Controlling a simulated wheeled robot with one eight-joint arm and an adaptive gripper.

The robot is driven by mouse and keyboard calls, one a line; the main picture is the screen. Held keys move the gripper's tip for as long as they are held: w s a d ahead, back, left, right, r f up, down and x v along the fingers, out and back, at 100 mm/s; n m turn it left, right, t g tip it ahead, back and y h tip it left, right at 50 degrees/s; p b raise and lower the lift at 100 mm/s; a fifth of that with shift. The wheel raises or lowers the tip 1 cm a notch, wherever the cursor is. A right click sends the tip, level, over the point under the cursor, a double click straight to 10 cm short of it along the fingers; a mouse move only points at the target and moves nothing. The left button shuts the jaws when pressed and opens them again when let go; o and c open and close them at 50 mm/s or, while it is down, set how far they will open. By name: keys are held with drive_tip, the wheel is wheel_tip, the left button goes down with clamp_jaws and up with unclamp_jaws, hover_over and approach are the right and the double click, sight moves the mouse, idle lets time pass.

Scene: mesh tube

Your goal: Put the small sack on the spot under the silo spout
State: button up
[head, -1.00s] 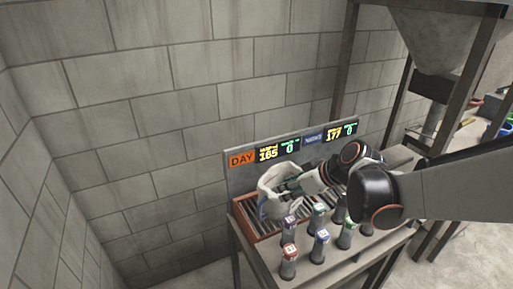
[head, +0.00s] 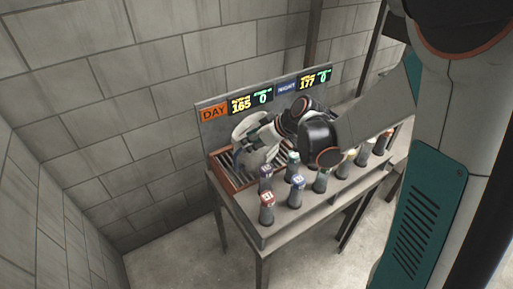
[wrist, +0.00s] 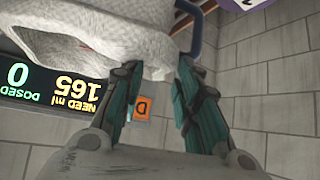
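The small sack (head: 252,127) is a whitish woven bag above the slatted tray at the left end of the bench. In the wrist view the sack (wrist: 110,40) fills the upper left, close beyond my fingertips. My gripper (head: 262,140) is at the sack's right side in the head view. In the wrist view my gripper (wrist: 158,68) has its two teal fingers apart, with the sack's pale edge at the gap. Firm contact cannot be made out. The silo spout and the spot under it are not visible now.
The bench (head: 262,232) carries several grey bottles with coloured caps, such as a red-capped one (head: 267,208), in front of the orange-brown slatted tray (head: 222,176). A display panel (head: 209,126) reading DAY and 165 stands behind. Block walls (head: 90,120) close off the back and left.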

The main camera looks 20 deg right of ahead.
sight(251, 162)
drive_tip(key=b+x, duration=0.1)
drive_tip(key=x, duration=0.4)
clamp_jaws()
